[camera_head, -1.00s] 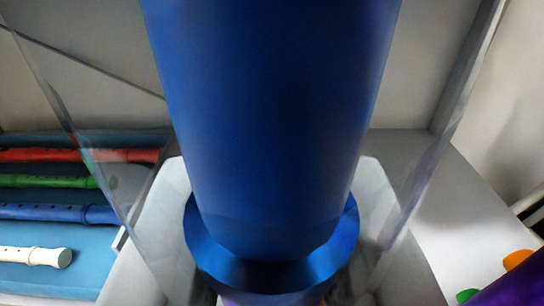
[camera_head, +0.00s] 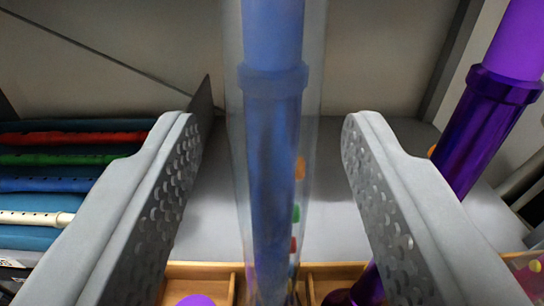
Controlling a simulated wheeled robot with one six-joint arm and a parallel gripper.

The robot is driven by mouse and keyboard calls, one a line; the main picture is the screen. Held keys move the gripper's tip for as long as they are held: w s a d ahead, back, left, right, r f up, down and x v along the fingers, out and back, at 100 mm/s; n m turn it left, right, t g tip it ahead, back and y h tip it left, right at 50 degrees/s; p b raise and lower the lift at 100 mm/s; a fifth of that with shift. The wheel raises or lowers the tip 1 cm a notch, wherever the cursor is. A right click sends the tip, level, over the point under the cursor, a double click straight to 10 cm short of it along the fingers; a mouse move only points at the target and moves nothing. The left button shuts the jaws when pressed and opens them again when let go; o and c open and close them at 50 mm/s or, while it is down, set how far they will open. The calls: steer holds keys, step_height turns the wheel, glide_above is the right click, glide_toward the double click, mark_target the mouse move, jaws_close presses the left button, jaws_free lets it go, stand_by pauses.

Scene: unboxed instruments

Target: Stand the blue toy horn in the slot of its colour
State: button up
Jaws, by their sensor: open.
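The blue toy horn (camera_head: 272,150) stands upright in the middle of the picture, between my fingers, with its upper end out of the frame. It looks hazy, inside or behind a clear sleeve. Its lower part reaches down to the wooden tray (camera_head: 205,266), which has slots. I cannot tell from this view which slot colour is under it or how deep it sits. My gripper (camera_head: 275,122) is open, with one perforated grey finger on each side of the horn and visible gaps between.
A purple horn (camera_head: 480,130) leans across the right side. A purple round piece (camera_head: 196,300) shows in a left compartment of the tray. At the left, red (camera_head: 75,138), green (camera_head: 65,160), blue (camera_head: 45,185) and white (camera_head: 35,218) recorders lie on blue padding. A grey wall stands behind.

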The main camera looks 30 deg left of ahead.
steer(key=v, duration=1.1)
steer(key=shift+w, duration=0.1)
steer(key=s+d+r+m+t+h, duration=0.2)
steer(key=s+r+h, duration=0.15)
steer(key=r, duration=0.75)
steer(key=s+d+r+m+t+h, duration=0.1)
steer(key=s+d+r+h, duration=0.2)
steer(key=r, duration=0.7)
steer(key=s+r+m+h, duration=0.1)
steer(key=s+r+m, duration=0.1)
steer(key=s+r, duration=0.4)
steer(key=s+a+r+m+h, duration=0.1)
steer(key=s+r, duration=0.5)
steer(key=s, duration=0.8)
steer(key=shift+s+r+m+g+h, duration=0.15)
steer(key=shift+r+m+g+h, duration=0.2)
steer(key=shift+h, duration=0.4)
